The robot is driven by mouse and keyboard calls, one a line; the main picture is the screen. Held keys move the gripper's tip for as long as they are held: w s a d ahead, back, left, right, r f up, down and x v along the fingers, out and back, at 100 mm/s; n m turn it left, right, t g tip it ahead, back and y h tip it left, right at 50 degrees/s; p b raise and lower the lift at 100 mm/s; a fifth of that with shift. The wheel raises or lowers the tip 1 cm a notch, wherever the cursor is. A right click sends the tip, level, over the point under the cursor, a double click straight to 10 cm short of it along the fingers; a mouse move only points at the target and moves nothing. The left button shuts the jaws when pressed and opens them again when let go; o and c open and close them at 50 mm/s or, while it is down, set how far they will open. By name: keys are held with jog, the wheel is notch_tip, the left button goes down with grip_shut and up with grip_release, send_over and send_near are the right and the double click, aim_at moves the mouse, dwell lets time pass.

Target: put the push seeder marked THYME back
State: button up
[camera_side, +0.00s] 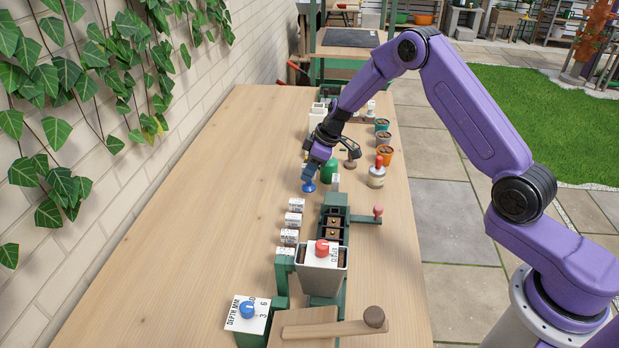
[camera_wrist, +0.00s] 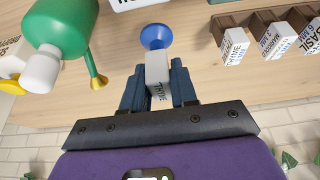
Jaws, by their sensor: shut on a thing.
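My gripper (camera_wrist: 157,90) is shut on a push seeder (camera_wrist: 157,68) with a pale body lettered THYME and a flared blue end. In the side view my gripper (camera_side: 315,168) holds it over the table, and its blue end (camera_side: 309,187) points down. In the side view several small white labelled blocks (camera_side: 293,219) stand in a row in front of my gripper. Their insides are hidden.
The table's left side is clear.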

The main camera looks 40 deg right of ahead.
jog(key=shift+f, duration=1.45)
jog(key=shift+f, duration=0.1)
jog(key=o, duration=0.9)
